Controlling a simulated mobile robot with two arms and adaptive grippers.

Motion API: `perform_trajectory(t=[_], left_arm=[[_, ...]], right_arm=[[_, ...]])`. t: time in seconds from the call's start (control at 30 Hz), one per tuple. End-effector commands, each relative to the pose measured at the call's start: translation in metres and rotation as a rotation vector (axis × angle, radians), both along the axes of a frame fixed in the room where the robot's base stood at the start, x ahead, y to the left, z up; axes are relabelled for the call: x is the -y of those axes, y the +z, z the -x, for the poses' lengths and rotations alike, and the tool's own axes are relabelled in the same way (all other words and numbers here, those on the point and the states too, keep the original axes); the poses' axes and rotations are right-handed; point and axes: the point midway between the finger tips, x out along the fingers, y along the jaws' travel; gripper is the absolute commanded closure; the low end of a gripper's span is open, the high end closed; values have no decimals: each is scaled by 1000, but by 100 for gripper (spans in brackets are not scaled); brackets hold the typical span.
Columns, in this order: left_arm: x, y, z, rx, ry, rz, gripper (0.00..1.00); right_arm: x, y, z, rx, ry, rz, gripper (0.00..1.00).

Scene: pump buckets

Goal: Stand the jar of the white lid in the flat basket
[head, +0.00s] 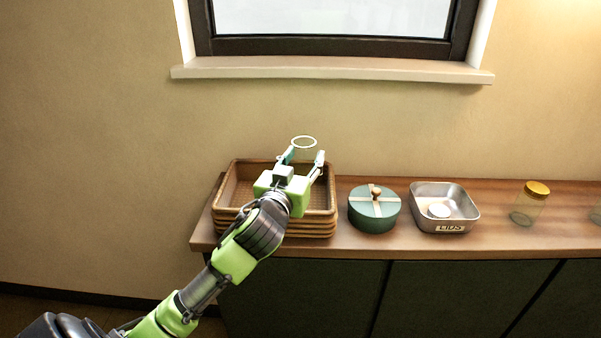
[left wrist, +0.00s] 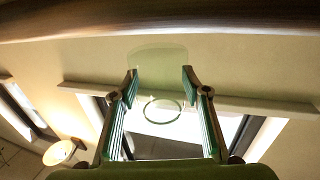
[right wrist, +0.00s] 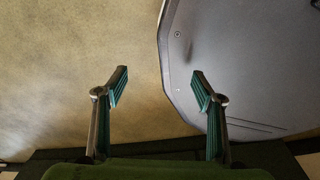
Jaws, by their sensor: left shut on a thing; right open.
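My left gripper (head: 304,157) is shut on a clear glass jar (head: 304,143) with an open round mouth. It holds the jar above the back of the flat wicker basket (head: 228,199), and the jar looks upright. A white round lid (head: 439,210) lies in the steel tin (head: 460,190). My right gripper (right wrist: 160,80) is open and empty in the right wrist view and out of the head view. My left arm hides part of the basket.
A round green box (head: 374,217) with a wooden knob stands between basket and tin on the wooden sideboard (head: 500,240). A glass jar with a yellow lid (head: 537,188) stands further right, with another glass object (head: 595,214) at the edge. A window sill (head: 330,68) is above.

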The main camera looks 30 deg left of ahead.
Motion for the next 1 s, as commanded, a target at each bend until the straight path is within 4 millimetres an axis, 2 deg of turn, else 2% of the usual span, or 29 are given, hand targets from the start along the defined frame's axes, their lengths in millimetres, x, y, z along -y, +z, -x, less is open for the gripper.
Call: perform_trajectory(t=[0.2,0.3,0.4,1.0], left_arm=[[-13,-17,-6,-2,2,-4,83],[-11,-33,-6,-3,0,-1,83],[-11,-42,-6,0,1,-2,83],[-10,-54,-6,2,0,0,83]], right_arm=[[-11,-1,0,-1,0,-12,38],[-14,0,1,0,1,-16,38],[-14,0,1,0,2,-16,38],[-4,-8,1,-2,0,-5,38]])
